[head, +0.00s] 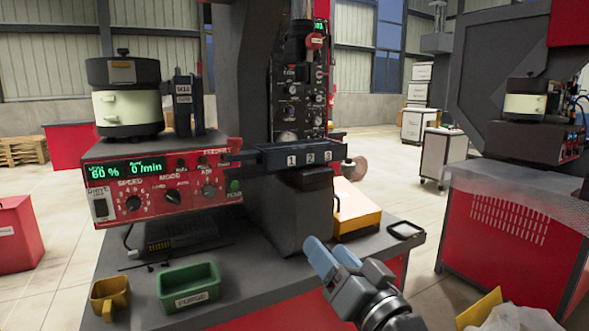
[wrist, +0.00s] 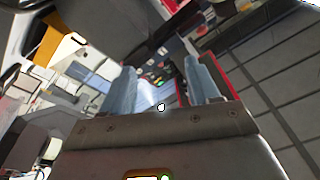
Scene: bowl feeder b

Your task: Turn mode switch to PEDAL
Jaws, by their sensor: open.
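The mode switch (head: 172,196) is a dark rotary knob in the middle of the red control panel (head: 150,215), under the label MODE. Its pointer direction is too small to read. The speed knob (head: 133,203) is to its left and the air knob (head: 208,190) to its right. The green display above reads 60 % and 0 /min. My gripper (head: 325,252) is open and empty, low in front of the bench, well to the right of the panel and apart from it. Its two blue-grey fingers (wrist: 160,85) also show in the wrist view, with nothing between them.
A bowl feeder (head: 125,112) stands on top of the panel unit. A dark rail marked 1 2 3 (head: 300,155) juts out right of the panel. A green PURGE bin (head: 188,287) and a yellow cup (head: 109,297) stand on the bench below. A dark block (head: 300,215) stands between panel and gripper.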

